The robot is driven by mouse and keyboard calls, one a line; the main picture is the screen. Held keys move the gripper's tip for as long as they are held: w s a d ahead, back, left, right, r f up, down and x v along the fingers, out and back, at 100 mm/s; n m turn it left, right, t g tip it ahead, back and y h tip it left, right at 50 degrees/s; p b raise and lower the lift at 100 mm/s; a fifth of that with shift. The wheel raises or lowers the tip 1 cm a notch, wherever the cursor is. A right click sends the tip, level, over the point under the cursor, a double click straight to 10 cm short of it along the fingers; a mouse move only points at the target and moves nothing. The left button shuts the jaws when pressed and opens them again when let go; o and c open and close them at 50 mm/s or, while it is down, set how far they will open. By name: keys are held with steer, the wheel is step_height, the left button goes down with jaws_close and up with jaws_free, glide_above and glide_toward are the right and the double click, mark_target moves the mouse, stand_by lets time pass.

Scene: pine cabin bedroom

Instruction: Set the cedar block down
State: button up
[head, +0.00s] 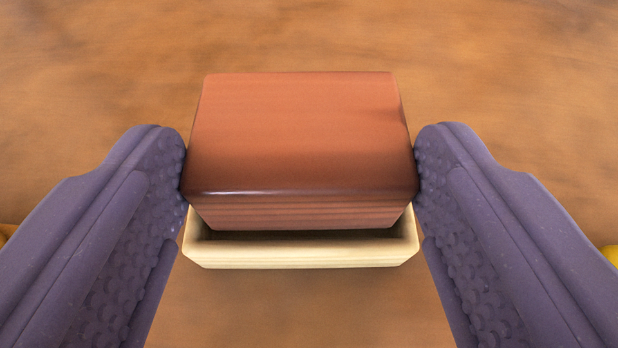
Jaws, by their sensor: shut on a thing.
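The cedar block (297,130) is reddish brown with rounded edges and fine grain lines on its near side. My gripper (300,152) is shut on it, with one purple, bumpy finger against its left side and the other against its right side. Directly below and partly behind the block in the picture is a pale cream open box or tray (300,257). Its near wall and dark inside show under the block's near edge. The block hides the rest of it. I cannot tell whether the block touches it.
A brown wooden surface (500,60) with blurred grain fills the background. It looks clear beyond the block and in front of the pale box. Small yellow patches show at the left and right picture edges; I cannot tell what they are.

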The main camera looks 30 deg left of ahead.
steer(key=shift+f, duration=0.4)
steer(key=shift+f, duration=0.25)
steer(key=o, duration=1)
steer(key=shift+o, duration=0.2)
